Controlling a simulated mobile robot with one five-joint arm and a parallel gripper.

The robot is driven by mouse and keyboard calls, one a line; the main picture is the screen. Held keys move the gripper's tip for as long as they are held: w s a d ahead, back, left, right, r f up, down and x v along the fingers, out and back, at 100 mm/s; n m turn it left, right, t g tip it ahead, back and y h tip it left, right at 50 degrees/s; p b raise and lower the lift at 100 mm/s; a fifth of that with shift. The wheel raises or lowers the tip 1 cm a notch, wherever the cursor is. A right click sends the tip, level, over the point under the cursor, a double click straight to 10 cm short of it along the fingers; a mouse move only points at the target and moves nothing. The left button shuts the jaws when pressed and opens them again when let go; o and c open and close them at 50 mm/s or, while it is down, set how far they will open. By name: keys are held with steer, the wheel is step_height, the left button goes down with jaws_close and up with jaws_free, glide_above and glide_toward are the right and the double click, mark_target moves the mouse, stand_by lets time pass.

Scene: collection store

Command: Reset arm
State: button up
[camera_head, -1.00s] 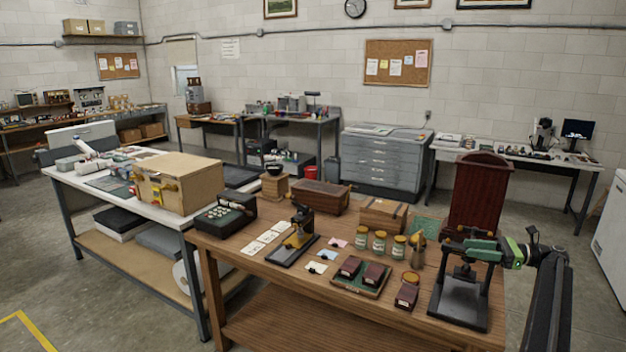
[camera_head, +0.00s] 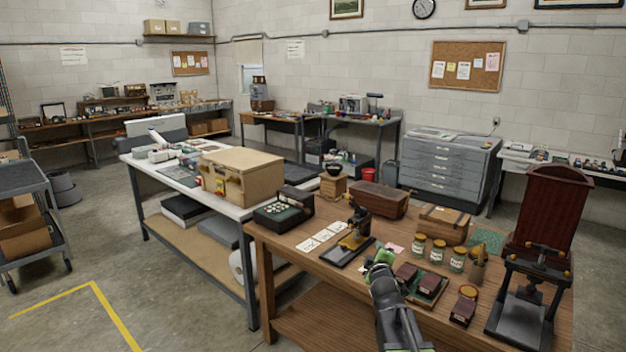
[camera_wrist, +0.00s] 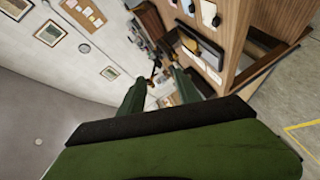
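My gripper (camera_head: 380,260) is green and shows in the head view at the front edge of the wooden table (camera_head: 318,285). My dark arm rises to it from the bottom of the picture. In the wrist view the two green fingers (camera_wrist: 160,80) stand apart with background showing between them, and nothing is seen held. The wrist picture is steeply tilted, with the wooden table at its upper right.
A black and gold stand (camera_head: 354,240) is just left of and behind my gripper. Small dark red boxes in a green tray (camera_head: 424,298), labelled jars (camera_head: 438,251) and a black press (camera_head: 524,310) are to the right. Open floor lies left, with yellow tape (camera_head: 115,312) and a cart (camera_head: 22,180).

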steer(key=s+f+m+g, duration=0.6)
steer(key=s+f, duration=0.5)
steer(key=s+a+f+m+g, duration=0.1)
steer(key=s+f+m+g, duration=0.2)
steer(key=s, duration=0.6)
steer(key=s+a+f+m+g+y, duration=0.1)
steer(key=s+f+g, duration=0.4)
steer(key=s, duration=0.5)
steer(key=shift+s+a+m+g+y, duration=0.15)
steer(key=shift+a+m+g+y, duration=0.15)
steer(key=shift+a+m+g, duration=0.7)
